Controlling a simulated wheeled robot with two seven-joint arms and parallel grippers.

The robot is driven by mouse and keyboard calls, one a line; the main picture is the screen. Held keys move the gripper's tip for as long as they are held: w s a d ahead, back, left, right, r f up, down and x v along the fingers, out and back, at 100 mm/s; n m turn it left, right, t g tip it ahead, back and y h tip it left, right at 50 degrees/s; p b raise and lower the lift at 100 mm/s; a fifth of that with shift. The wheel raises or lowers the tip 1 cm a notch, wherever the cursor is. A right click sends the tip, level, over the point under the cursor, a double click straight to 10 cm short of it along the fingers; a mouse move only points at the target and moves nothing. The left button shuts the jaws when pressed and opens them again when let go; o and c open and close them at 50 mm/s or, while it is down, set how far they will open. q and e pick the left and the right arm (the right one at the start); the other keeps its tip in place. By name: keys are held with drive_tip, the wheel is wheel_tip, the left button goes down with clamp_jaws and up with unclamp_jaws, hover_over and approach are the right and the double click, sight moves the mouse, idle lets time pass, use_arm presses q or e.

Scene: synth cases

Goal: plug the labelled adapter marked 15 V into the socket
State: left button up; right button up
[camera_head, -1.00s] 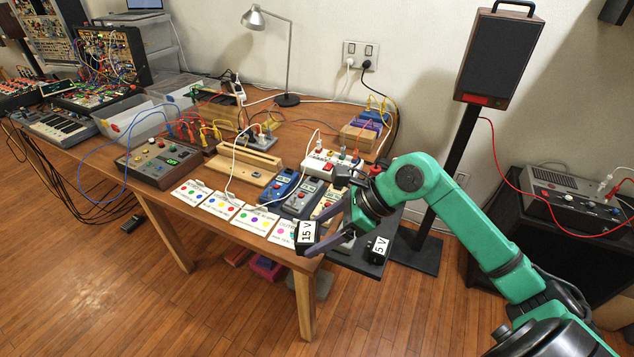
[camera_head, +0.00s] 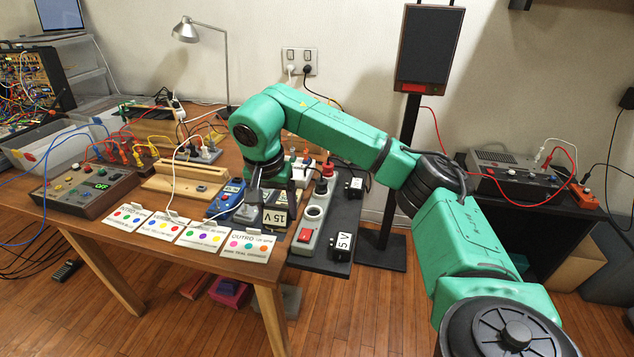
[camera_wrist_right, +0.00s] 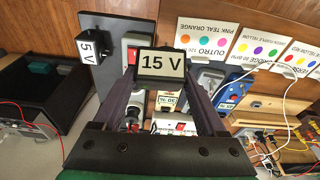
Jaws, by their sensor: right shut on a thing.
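The black adapter with a white "15 V" label (camera_head: 274,217) is held between the fingers of my right gripper (camera_head: 266,203). In the right wrist view, the same adapter (camera_wrist_right: 162,64) sits between the two fingertips, label facing the camera. A pale power strip (camera_head: 309,233) with a red switch and a round socket (camera_head: 314,211) lies just right of the adapter in the head view. The adapter looks apart from that socket; its prongs are hidden. A black "5 V" adapter (camera_head: 342,242) is on the dark board right of the strip. My left gripper is out of view.
Another labelled black adapter (camera_head: 355,184) is farther back on the dark board (camera_head: 321,262). Colour-dotted cards (camera_head: 244,246) line the table's front edge. A blue pedal (camera_head: 226,199) and wooden tray (camera_head: 183,187) are left of my gripper.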

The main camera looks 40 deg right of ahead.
use_arm(q)
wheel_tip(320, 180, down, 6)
drive_tip(key=b, duration=0.5)
use_arm(e)
drive_tip(key=d+f+n+t+b, duration=0.1)
drive_tip(key=d+t, duration=0.1)
drive_tip(key=d, duration=0.2)
drive_tip(key=w+d+f+n+t+h+b, duration=0.1)
drive_tip(key=d+n+t+b, duration=0.1)
drive_tip(key=d, duration=0.2)
drive_tip(key=d+f+n+t+b, duration=0.1)
drive_tip(key=d+n+t, duration=0.1)
drive_tip(key=d, duration=0.2)
drive_tip(key=shift+w+d+h+b, duration=0.3)
drive_tip(key=shift+w+d+h, duration=0.05)
drive_tip(key=shift+d+h, duration=0.05)
drive_tip(key=shift+f+b, duration=0.35)
drive_tip(key=shift+f, duration=0.35)
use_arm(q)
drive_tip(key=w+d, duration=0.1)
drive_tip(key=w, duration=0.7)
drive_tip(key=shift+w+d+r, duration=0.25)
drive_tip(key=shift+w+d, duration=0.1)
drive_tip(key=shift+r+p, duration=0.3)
